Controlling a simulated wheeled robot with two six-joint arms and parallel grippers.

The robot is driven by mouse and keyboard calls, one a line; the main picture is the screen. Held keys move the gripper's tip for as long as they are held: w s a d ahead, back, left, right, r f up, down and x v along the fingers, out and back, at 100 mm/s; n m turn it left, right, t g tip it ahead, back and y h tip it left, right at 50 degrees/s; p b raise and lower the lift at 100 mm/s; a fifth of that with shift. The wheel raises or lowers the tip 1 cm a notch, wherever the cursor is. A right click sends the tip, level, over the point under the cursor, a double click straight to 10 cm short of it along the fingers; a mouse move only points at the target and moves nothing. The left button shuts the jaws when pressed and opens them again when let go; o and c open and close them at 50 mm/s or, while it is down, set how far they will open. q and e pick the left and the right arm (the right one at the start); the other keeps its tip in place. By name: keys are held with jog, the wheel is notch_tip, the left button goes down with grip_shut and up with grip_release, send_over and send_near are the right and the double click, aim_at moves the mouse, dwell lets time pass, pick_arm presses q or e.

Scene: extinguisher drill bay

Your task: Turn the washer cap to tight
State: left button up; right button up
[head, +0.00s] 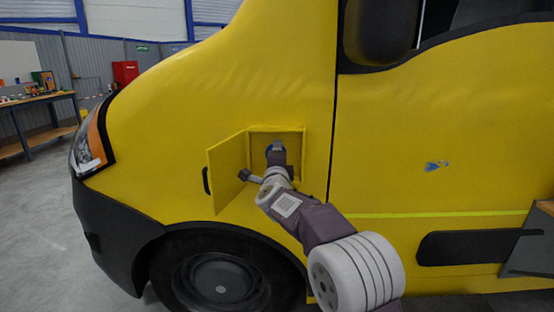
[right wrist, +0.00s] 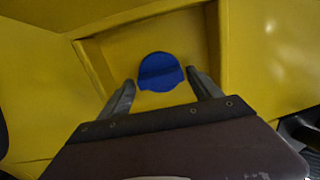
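The washer cap (right wrist: 160,70) is a round blue cap with a raised bar, set in a square yellow recess (head: 293,138) in the van's side. In the right wrist view it sits between the fingertips of my right gripper (right wrist: 161,80). The fingers are apart, one at each side of the cap's lower part, with no clear contact. In the head view my right gripper (head: 276,158) reaches into the recess and mostly hides the cap. I cannot tell the cap's tight mark. My left gripper is not in view.
The hatch door (head: 226,172) stands swung open to the left, close beside my right arm. The yellow van (head: 220,90) fills most of the head view, with its front wheel (head: 222,280) below. A workbench (head: 38,105) and a red cabinet (head: 125,72) stand far left.

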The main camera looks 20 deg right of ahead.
jog(key=shift+s, duration=0.1)
jog(key=v, duration=0.9)
